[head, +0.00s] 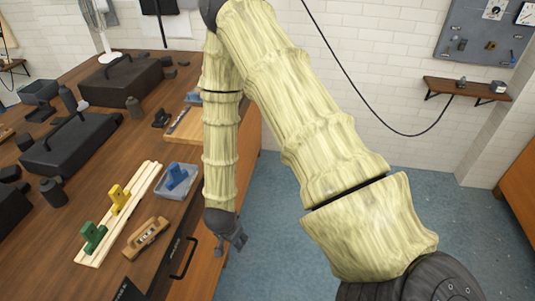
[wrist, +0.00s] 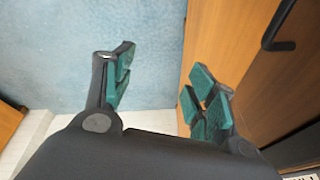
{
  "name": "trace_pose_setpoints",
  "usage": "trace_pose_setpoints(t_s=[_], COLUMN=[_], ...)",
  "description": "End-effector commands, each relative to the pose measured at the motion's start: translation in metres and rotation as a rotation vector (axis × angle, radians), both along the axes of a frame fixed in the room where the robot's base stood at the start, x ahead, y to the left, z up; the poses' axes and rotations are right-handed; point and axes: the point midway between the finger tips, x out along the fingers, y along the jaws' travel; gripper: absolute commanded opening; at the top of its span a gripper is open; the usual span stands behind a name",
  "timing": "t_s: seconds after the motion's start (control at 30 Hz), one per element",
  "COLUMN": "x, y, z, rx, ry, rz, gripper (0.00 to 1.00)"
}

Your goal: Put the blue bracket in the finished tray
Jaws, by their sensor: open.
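The blue bracket (head: 177,176) stands in a small pale grey-blue tray (head: 163,192) on the wooden table in the head view. I cannot tell from any marking whether this is the finished tray. My gripper (head: 234,249) hangs pointing down, to the right of the table's edge and apart from the bracket. In the wrist view my gripper (wrist: 162,75) is open and empty, with green pads on its fingers. The wrist view shows neither the bracket nor the tray.
A pale wooden rail (head: 140,190) holds a yellow bracket (head: 119,198) and a green bracket (head: 93,236). A wooden plane (head: 147,238) lies in front of the tray. Dark toolboxes (head: 70,143) stand further left. The blue floor (head: 275,215) beside the table is clear.

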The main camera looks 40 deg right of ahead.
Motion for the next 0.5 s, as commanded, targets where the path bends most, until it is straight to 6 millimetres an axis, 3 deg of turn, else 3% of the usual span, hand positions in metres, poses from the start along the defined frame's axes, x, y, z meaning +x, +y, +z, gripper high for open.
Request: trace_pose_setpoints(t_s=[0.03, 0.2, 0.4, 0.5], x=[-0.024, -0.097, -0.177, -0.204], y=[0.001, 0.011, 0.028, 0.034], z=[-0.015, -0.052, -0.075, -0.079], rx=[-0.021, -0.041, 0.006, 0.036], ry=[0.04, 0.152, 0.247, 0.27], rz=[0.12, 0.547, 0.972, 1.103], gripper=[0.57, 0.57, 0.57, 0.57])
